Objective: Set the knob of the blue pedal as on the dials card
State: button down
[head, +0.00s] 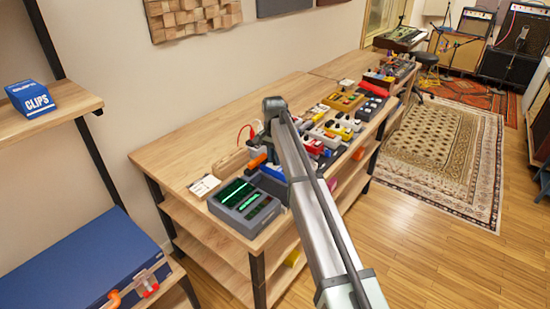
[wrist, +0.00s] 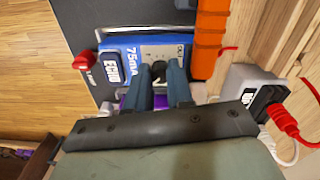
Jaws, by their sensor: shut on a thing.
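My gripper (wrist: 161,74) is shut on this knob from both sides. The fingers hide part of the pedal and of the knob, and I cannot read where the knob points. In the head view my arm covers the gripper and most of that pedal. A small white card (head: 204,186), apparently the dials card, lies on the bench's left end; its marks are too small to read.
A grey box (wrist: 246,84) with a red plug (wrist: 284,121) and cable is at right. A grey unit with green displays (head: 232,212) stands by the bench's front edge.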

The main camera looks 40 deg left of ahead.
dwell(0.5)
jog(key=c, duration=1)
grip_release()
jog(key=shift+r, duration=0.15)
jog(key=shift+r, duration=3.9)
